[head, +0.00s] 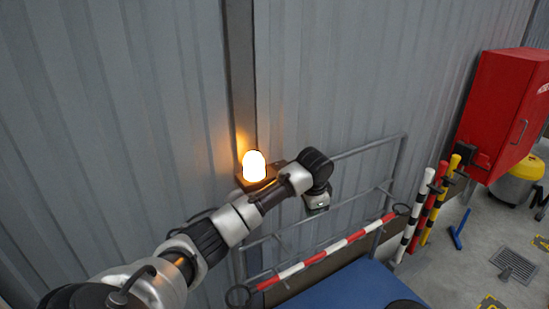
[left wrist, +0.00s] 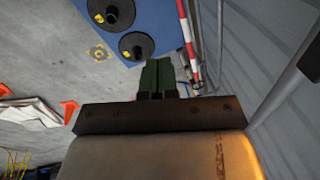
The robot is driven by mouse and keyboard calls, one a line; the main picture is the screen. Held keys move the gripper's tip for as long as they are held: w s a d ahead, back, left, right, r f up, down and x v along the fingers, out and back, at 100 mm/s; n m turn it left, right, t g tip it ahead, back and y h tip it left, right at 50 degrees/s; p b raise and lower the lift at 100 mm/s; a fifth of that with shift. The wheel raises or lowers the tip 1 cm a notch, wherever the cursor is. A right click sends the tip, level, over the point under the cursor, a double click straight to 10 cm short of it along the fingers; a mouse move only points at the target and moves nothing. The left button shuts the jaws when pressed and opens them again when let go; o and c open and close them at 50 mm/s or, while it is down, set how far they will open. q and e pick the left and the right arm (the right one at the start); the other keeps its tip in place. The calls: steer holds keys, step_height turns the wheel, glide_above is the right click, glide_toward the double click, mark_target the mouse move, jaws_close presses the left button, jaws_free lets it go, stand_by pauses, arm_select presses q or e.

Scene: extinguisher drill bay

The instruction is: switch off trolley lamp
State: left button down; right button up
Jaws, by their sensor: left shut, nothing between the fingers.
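The trolley lamp (head: 255,165) glows bright yellow-white in the head view. It sits on a dark base (head: 243,184) by the grey rail, in front of the corrugated wall; my arm partly hides this base. No switch can be made out. The trolley has a blue deck (head: 345,287) and grey tube rails (head: 368,147). My left arm crosses in front of the lamp's base, and its hand (head: 317,203) is to the right of the lamp and lower in the picture. In the left wrist view, my left gripper (left wrist: 158,62) is shut and empty, its dark green fingers together.
A red-white striped bar (head: 325,250) runs along the deck. Striped posts (head: 425,208), a red cabinet (head: 503,112) and a yellow bin (head: 518,182) stand at right. The left wrist view shows black round bases (left wrist: 137,46) on blue and orange cones (left wrist: 69,111) on the floor.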

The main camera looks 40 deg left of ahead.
arm_select(q)
steer(key=w+a+r+n, duration=0.1)
steer(key=w+a+r, duration=0.2)
steer(key=a+r, duration=0.65)
steer(key=n+t+h, duration=0.1)
steer(key=n, duration=0.1)
glide_toward(274, 164)
steer(key=p+x, duration=0.1)
steer(key=x, duration=0.1)
steer(key=p+x, duration=0.2)
steer(key=x, duration=0.1)
steer(key=shift+w+d+f+p, duration=0.25)
steer(key=shift+w+p, duration=0.05)
steer(key=shift+w, duration=0.15)
steer(key=shift+a+f, duration=0.1)
steer(key=shift+f, duration=0.6)
steer(key=shift+a+f+b, duration=0.2)
steer(key=shift+f+b, duration=0.35)
steer(key=shift+f, duration=0.05)
steer(key=shift+r, duration=0.1)
